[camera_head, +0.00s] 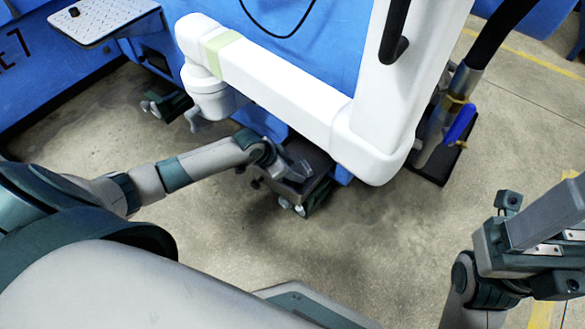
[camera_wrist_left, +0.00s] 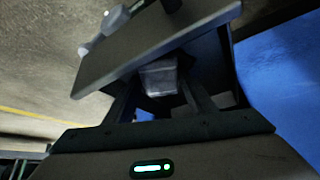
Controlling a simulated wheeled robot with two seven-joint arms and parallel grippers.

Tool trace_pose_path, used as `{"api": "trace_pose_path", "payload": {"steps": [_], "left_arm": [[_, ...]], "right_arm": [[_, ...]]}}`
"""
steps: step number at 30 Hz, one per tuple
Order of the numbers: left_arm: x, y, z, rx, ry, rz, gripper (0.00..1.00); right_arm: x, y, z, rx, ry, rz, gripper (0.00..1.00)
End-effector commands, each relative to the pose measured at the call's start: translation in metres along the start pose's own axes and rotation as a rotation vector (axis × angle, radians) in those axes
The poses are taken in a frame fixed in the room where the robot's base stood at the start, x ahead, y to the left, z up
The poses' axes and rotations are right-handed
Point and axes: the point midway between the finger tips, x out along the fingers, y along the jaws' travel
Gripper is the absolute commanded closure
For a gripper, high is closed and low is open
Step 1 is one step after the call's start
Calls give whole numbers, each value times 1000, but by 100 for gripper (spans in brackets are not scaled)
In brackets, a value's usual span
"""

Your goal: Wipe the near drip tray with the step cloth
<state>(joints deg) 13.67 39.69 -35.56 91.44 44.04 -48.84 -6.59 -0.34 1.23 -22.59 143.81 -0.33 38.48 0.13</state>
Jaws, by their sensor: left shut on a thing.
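My left gripper (camera_head: 294,172) reaches in from the left, under the white machine arm, and is over a dark flat tray-like surface (camera_head: 318,163) low beside the blue machine. In the left wrist view, a small grey folded piece (camera_wrist_left: 160,78) sits between the two dark fingers; it looks like the step cloth, and the gripper is shut on it.
The white machine arm (camera_head: 280,85) hangs over the left gripper. A perforated shelf (camera_head: 103,14) is at the upper left. A hose with a blue handle (camera_head: 461,124) stands to the right. The concrete floor in front is clear.

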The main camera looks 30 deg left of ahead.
Motion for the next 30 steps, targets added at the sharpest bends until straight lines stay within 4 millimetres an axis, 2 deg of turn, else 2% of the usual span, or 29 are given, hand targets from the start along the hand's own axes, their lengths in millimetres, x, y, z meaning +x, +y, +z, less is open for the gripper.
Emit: {"api": "trace_pose_path", "payload": {"steps": [17,30], "left_arm": [[7,0,3,0,0,0,75],[20,-12,-17,0,0,-1,75]], "right_arm": [[-3,0,0,0,0,0,31],[-6,0,0,0,0,0,31]]}}
